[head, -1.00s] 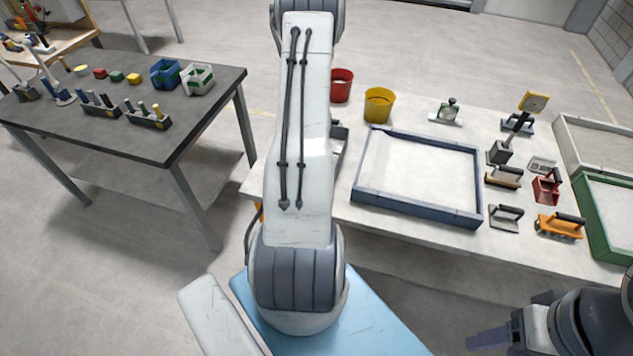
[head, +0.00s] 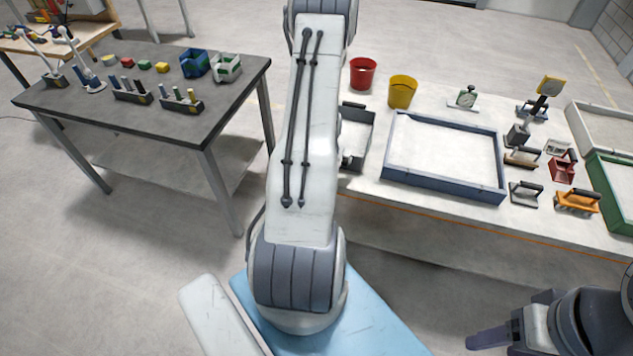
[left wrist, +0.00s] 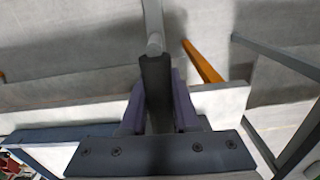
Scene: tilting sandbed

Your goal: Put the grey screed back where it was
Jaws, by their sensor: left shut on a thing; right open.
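The grey screed (left wrist: 160,157) shows in the left wrist view as a dark grey plate with several screw heads and a dark upright handle. My left gripper (left wrist: 160,108) is shut on that handle, one purple finger on each side. In the head view my left arm hides this gripper and the screed. Whether the plate touches anything below cannot be told. My right gripper (head: 505,327) is open and empty at the lower right of the head view, apart from the sandbed table. The blue-grey sandbed frame (head: 440,188) with pale sand lies on that table.
Right of the sandbed lie a grey-bladed tool (head: 525,194), an orange tool (head: 576,202) and a red scoop (head: 563,168). A red bucket (head: 363,74) and a yellow bucket (head: 402,92) stand behind. A grey tray (head: 357,130) is left of the frame. A dark table (head: 150,120) stands left.

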